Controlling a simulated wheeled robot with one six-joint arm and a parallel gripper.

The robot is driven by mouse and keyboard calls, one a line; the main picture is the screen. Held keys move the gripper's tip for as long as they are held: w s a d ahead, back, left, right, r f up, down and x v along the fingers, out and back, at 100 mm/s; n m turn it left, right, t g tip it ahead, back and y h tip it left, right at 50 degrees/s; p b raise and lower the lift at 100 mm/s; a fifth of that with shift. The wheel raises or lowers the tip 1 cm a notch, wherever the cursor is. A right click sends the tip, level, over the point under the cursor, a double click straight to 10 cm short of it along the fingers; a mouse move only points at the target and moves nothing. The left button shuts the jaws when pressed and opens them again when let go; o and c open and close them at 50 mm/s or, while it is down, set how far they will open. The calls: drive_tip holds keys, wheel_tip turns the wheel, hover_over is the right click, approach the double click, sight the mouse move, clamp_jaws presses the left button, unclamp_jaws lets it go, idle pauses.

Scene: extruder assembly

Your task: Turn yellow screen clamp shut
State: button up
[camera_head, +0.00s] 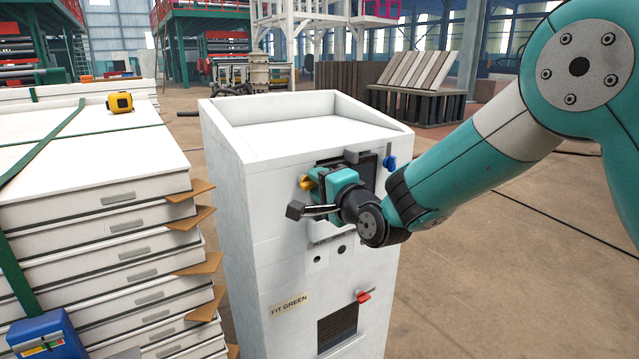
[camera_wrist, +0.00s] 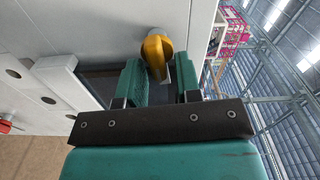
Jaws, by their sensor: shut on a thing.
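The yellow screen clamp (camera_head: 306,183) sits on the front of a white extruder cabinet (camera_head: 270,210), left of a dark screen opening. In the wrist view the clamp (camera_wrist: 156,52) is a rounded yellow handle against the white panel, between my two teal fingers. My gripper (camera_head: 322,184) is at the cabinet front and shut on the clamp; in the wrist view the fingers (camera_wrist: 160,72) lie on either side of it. My gripper and wrist hide part of the screen opening in the head view. The exact finger contact is hard to see.
A blue knob (camera_head: 390,162) is right of the screen opening. A red handle (camera_head: 363,296) is lower on the cabinet, beside a dark grille (camera_head: 338,328). A strapped stack of white panels (camera_head: 100,200) stands close on the left. Open floor (camera_head: 500,260) is on the right.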

drive_tip(key=shift+f+m, duration=0.1)
drive_tip(key=shift+m, duration=0.5)
drive_tip(key=o, duration=0.6)
drive_tip(key=shift+d, duration=0.1)
drive_tip(key=b+v, duration=0.5)
drive_tip(key=v, duration=1.2)
drive_tip(key=shift+s+d+b, duration=0.1)
drive_tip(key=shift+s+b, duration=0.05)
drive_tip(key=shift+b, duration=0.25)
